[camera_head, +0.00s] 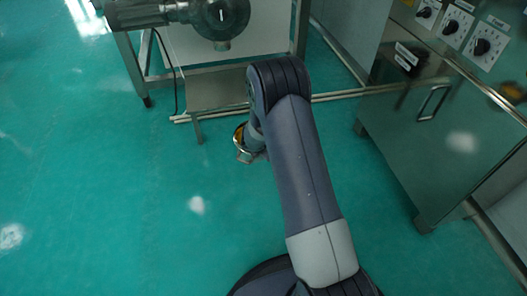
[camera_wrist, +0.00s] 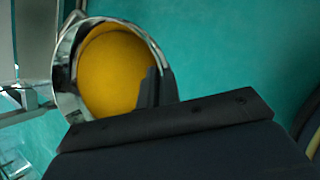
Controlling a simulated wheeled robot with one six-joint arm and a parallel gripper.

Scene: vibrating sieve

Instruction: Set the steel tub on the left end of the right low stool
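The steel tub (camera_head: 241,152) is a small round shiny vessel with yellow-orange contents, at the front of my arm near the stool. In the wrist view the tub (camera_wrist: 64,83) fills the upper left, tilted in the picture. My gripper (camera_wrist: 158,88) has its dark fingers at the tub's right wall, one inside the rim, and appears shut on it. In the head view my gripper (camera_head: 255,146) is partly hidden by my arm. A low steel stool (camera_head: 215,92) stands just beyond the tub; my arm hides its right part.
A machine on a metal frame (camera_head: 130,62) stands behind the stool, with a dark cable by its leg. A steel cabinet (camera_head: 440,140) with knobs is on the right. The green floor (camera_head: 90,170) is clear on the left. Steel structure (camera_wrist: 30,45) edges the wrist view's left.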

